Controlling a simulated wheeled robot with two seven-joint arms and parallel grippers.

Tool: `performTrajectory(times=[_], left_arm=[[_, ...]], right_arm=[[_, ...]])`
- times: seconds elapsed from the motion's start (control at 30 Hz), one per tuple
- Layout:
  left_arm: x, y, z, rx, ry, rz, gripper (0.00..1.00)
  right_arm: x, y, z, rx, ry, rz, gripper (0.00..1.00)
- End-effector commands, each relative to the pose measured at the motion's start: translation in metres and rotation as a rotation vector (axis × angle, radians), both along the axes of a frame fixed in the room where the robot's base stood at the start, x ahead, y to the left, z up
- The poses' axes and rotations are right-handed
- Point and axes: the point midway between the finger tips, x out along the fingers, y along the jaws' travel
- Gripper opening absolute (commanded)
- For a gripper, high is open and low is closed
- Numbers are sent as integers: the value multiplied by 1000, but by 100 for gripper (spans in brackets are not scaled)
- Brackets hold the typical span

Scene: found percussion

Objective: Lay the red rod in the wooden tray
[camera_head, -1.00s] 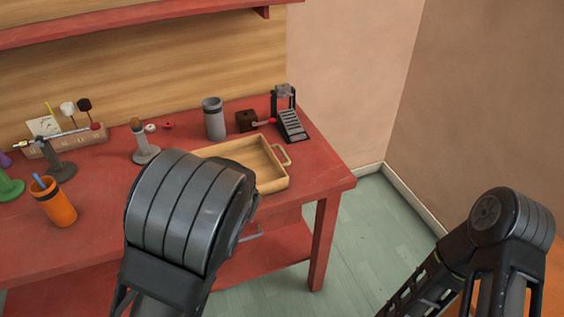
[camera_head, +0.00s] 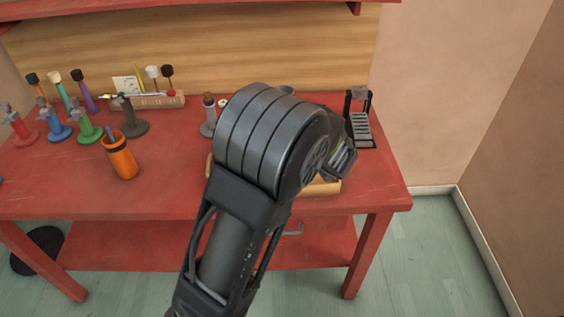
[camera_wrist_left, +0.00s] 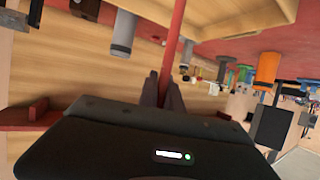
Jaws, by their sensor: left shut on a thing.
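In the left wrist view, the red rod (camera_wrist_left: 174,42) stands between the fingertips of my left gripper (camera_wrist_left: 162,88), which is shut on it. The rod extends from the fingers toward the top edge of that view, in front of the wooden tray (camera_wrist_left: 225,14). In the head view my left arm covers most of the tray; only part of its front right side (camera_head: 324,188) shows beside the arm. The rod and my left gripper's fingertips are hidden there behind my arm. My right gripper is in neither view.
On the red table (camera_head: 60,190), an orange cup (camera_head: 120,157) and several coloured stands are left of my arm. A black stand with a ribbed ramp (camera_head: 360,125) is at the right end. A grey cylinder (camera_wrist_left: 123,35) stands near the tray.

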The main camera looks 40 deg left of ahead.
Motion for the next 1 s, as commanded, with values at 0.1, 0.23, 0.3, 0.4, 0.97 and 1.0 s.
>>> performTrajectory(times=[0.1,0.23,0.3,0.4,0.97,1.0], left_arm=[[-1,1,-20,4,9,2,0],[-1,1,-41,2,7,1,0],[-1,1,-46,2,3,1,0],[0,0,-49,0,0,1,0],[-1,0,-88,1,4,1,0],[-1,0,-90,0,2,0,0]], right_arm=[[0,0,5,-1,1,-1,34],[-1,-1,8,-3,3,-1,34],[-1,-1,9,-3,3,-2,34],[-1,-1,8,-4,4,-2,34],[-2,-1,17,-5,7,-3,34],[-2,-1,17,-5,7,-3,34]])
